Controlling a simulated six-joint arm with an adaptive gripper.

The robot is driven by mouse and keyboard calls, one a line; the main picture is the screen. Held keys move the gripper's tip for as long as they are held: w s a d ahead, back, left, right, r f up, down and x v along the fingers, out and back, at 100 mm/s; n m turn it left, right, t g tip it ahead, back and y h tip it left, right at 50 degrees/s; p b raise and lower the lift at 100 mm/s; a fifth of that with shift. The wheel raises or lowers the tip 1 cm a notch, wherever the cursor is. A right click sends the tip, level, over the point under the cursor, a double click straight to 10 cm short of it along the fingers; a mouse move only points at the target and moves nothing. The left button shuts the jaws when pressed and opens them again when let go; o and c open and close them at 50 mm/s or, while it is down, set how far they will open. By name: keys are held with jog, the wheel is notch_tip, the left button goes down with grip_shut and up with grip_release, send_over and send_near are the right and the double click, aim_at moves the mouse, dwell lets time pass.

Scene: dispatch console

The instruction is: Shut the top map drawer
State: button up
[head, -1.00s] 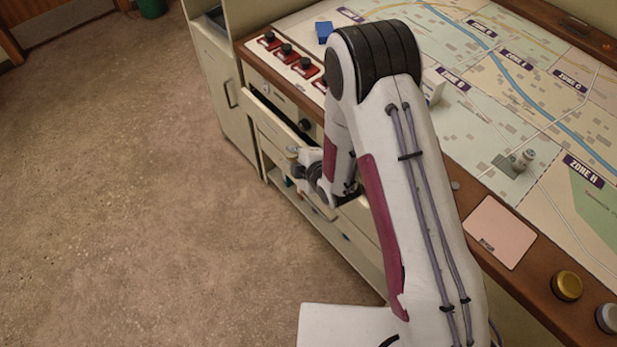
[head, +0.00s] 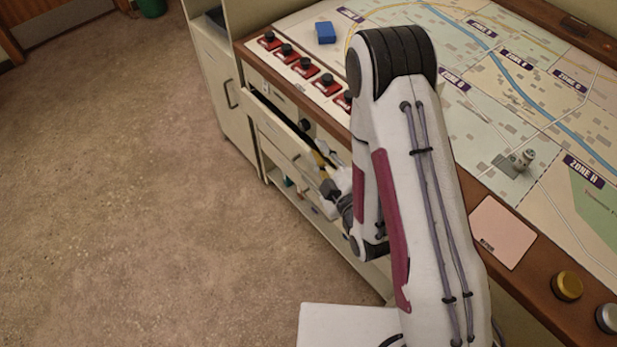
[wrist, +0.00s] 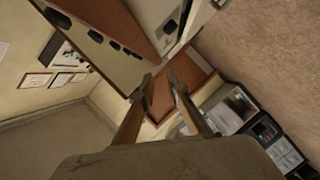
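The top map drawer (head: 284,141) is a cream-fronted drawer under the console's left end in the head view. It stands partly open, with a dark gap behind its front. My gripper (head: 319,158) is at the right part of that drawer front, partly covered by my arm. I cannot tell whether it touches the drawer. In the wrist view, the two fingertips (wrist: 160,81) are apart with nothing seen held between them. My arm hides the right end of the drawer.
The console top carries a zone map (head: 480,120), a blue block (head: 325,33), red-based black buttons (head: 305,67) and a small figure (head: 525,158). A brown edge (head: 475,235) runs along its front. An open shelf (head: 300,195) lies below. The floor (head: 120,180) on the left is clear.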

send_near(311, 182)
jog(key=r+x, duration=0.1)
jog(key=x, duration=0.3)
jog(key=shift+a+f, duration=0.1)
jog(key=shift+f, duration=0.45)
jog(key=shift+x, duration=3.85)
grip_shut()
